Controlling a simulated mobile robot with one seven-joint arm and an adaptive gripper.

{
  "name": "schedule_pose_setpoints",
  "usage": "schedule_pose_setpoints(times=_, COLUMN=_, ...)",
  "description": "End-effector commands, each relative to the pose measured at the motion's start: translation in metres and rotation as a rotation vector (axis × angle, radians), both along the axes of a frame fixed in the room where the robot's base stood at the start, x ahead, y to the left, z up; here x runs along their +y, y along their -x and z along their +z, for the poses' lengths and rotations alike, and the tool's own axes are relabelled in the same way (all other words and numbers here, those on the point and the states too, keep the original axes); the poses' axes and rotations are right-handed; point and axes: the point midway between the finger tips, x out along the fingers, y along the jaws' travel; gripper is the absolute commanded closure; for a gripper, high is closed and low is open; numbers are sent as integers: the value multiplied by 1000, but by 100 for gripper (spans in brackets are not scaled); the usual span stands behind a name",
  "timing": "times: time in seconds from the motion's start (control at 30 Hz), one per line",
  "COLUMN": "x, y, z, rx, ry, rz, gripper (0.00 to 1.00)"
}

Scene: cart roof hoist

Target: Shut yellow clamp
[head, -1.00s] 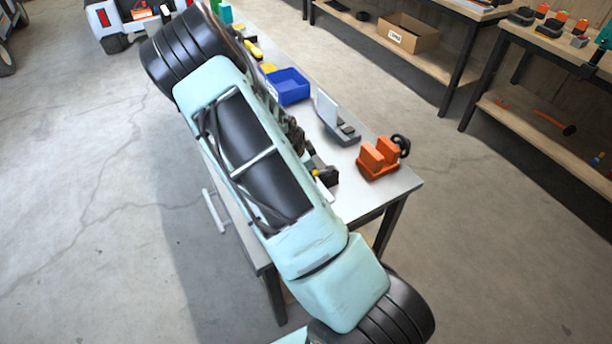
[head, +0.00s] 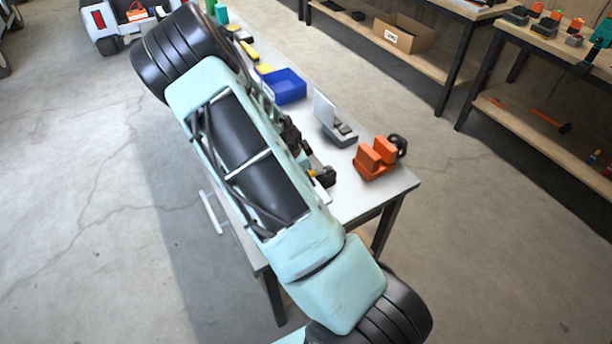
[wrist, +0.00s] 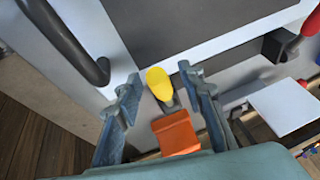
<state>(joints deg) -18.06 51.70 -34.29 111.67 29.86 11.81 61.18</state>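The yellow clamp shows in the wrist view as a rounded yellow handle tip (wrist: 160,84) on a short grey stem. An orange block (wrist: 176,133) lies just below it in the picture; I cannot tell whether it belongs to the clamp. My gripper (wrist: 158,80) is open, with one grey finger on each side of the yellow tip. Gaps show between the tip and both fingers. The clamp's base is not clearly visible. In the head view my arm covers much of the bench, and I cannot make out the clamp surely there.
In the wrist view, a black bar handle (wrist: 72,45) stands left and a red-handled clamp (wrist: 290,42) right, beside a pale panel with a dark centre. In the head view, a blue bin (head: 284,87) and an orange vise-like block (head: 376,160) stand on the bench (head: 395,185).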

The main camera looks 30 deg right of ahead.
Motion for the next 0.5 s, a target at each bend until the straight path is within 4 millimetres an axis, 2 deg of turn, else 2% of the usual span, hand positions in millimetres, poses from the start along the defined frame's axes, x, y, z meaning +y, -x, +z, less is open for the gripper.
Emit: schedule_pose_setpoints(times=0.5, x=34, y=15, z=84, rx=-2, ry=-1, rz=3, gripper=64)
